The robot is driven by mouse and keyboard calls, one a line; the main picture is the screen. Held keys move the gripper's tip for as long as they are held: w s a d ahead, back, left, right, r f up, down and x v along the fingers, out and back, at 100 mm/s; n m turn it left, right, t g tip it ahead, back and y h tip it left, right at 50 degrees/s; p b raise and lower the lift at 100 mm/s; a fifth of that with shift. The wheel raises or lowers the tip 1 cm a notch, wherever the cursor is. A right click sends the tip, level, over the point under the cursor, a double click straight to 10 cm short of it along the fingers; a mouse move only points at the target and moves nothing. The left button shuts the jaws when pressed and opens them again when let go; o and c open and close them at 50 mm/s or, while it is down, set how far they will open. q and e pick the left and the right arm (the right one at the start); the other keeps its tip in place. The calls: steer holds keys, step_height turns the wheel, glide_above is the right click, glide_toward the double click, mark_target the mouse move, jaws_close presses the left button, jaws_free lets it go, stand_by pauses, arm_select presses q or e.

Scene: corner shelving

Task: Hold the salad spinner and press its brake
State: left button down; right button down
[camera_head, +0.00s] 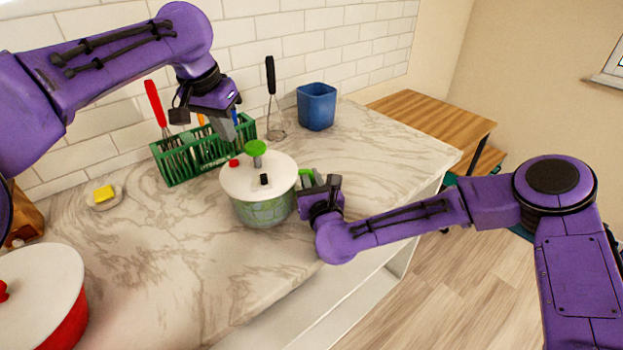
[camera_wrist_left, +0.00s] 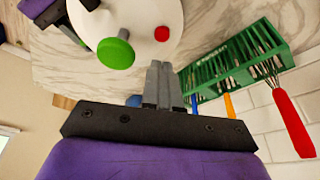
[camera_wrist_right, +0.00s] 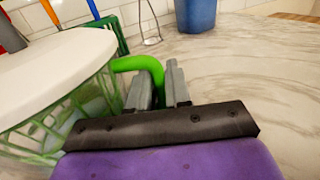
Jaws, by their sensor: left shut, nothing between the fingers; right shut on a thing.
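The salad spinner (camera_head: 262,207) stands on the counter, with a white lid (camera_head: 245,184), a green knob (camera_head: 255,148) and a green, see-through bowl. A small red button (camera_head: 234,163), apparently the brake, is on the lid's rim; it also shows in the left wrist view (camera_wrist_left: 162,33). My left gripper (camera_head: 230,136) is shut and empty above the lid's far side, its tips pointing towards the red button and apart from it. My right gripper (camera_wrist_right: 160,85) is shut on the spinner's green side handle (camera_wrist_right: 139,63); in the head view its fingers partly hide the handle.
A green rack (camera_head: 185,163) with utensils stands just behind the spinner. The counter front is clear.

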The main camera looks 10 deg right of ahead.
mark_target(235, 160)
arm_select(q)
steer(key=shift+f, duration=1.9)
steer(key=shift+f, duration=0.1)
stand_by(0.3)
steer(key=shift+f, duration=0.85)
steer(key=shift+r, duration=3.55)
arm_select(e)
steer(key=c, duration=1)
jaws_free()
